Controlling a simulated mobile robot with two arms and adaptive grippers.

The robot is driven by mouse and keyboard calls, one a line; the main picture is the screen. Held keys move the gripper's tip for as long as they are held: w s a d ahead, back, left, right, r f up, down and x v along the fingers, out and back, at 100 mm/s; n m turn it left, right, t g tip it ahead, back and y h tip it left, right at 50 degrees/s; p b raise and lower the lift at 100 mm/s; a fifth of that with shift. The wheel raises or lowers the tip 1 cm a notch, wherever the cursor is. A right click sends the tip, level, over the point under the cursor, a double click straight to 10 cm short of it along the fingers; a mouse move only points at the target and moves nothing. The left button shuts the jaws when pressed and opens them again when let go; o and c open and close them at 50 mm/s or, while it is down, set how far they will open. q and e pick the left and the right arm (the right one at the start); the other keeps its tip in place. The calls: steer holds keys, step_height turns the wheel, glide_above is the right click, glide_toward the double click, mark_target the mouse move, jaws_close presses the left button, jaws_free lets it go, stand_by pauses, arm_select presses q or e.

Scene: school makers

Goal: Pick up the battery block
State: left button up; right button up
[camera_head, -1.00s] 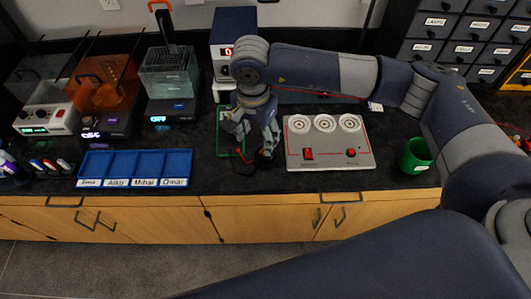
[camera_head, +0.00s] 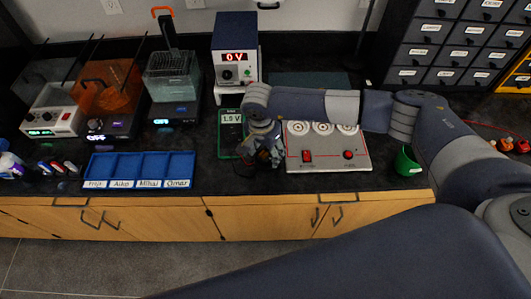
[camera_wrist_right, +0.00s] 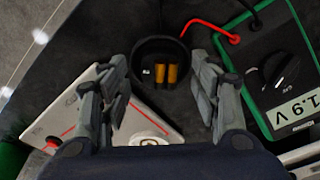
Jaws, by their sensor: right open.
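In the right wrist view, a black round holder (camera_wrist_right: 148,50) with two gold-orange cylinders (camera_wrist_right: 165,74) and a small pale piece inside sits on the dark bench. It appears to be the battery block, though I cannot be sure. My right gripper (camera_wrist_right: 160,66) is open, its fingers on either side of the holder and apart from it, with nothing between them. In the head view my right gripper (camera_head: 264,157) points down at the bench between the green meter (camera_head: 230,151) and the white panel (camera_head: 330,158), mostly hiding the holder. My left gripper is not in view.
The meter reads 1.9 V, and its red lead (camera_wrist_right: 202,25) runs close to the holder. A blue divided tray (camera_head: 138,158) lies left and a green cup (camera_head: 407,161) right. A power supply (camera_head: 235,60) stands behind. The bench front edge is close.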

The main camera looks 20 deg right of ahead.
steer(key=shift+f, duration=0.1)
steer(key=shift+c, duration=0.4)
steer(key=c, duration=1.2)
